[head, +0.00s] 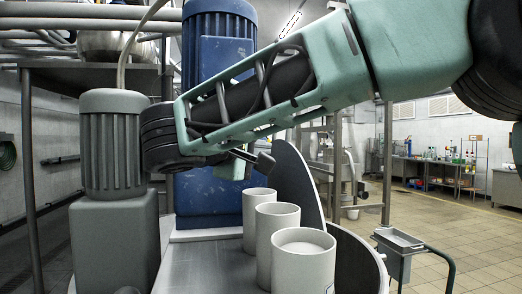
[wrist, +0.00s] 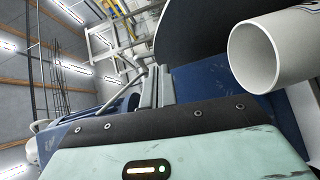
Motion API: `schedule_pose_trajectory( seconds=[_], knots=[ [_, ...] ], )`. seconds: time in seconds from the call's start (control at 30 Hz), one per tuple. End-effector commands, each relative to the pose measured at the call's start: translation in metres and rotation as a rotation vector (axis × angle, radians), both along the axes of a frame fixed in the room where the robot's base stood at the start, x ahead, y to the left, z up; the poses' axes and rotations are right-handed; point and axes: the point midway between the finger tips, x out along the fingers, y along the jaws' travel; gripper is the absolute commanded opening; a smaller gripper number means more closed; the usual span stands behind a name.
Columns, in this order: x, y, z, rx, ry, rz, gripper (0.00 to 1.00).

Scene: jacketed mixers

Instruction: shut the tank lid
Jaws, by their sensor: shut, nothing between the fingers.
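The tank lid (head: 297,187) is a dark grey, rounded plate standing raised, close to upright, on the tank top (head: 205,265) in the head view. Part of it is hidden behind white cylinders. My gripper (head: 258,161) is shut and empty, just left of the lid's upper edge; I cannot tell whether it touches the lid. In the wrist view the lid (wrist: 205,28) is a dark curved surface at the top, beyond the gripper's grey fingers (wrist: 158,88).
Several white cylinders, such as the nearest one (head: 303,262), stand on the tank top in front of the lid. A blue motor (head: 218,45) and a grey motor (head: 113,150) rise behind and left. A small tray stand (head: 398,240) is at right; the tiled floor beyond is open.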

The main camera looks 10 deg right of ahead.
Motion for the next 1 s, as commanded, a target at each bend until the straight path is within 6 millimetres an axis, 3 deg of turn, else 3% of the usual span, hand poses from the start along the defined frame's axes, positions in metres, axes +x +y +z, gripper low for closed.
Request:
schedule_pose_trajectory(
  seconds=[0.17,0.6,1.0],
  knots=[
    [0.007,-0.007,0.001,0.000,0.000,-0.002,0.00],
    [0.058,-0.058,-0.004,-0.001,0.002,-0.003,0.00],
    [0.071,-0.070,-0.009,0.001,0.001,0.000,0.00]
  ],
)
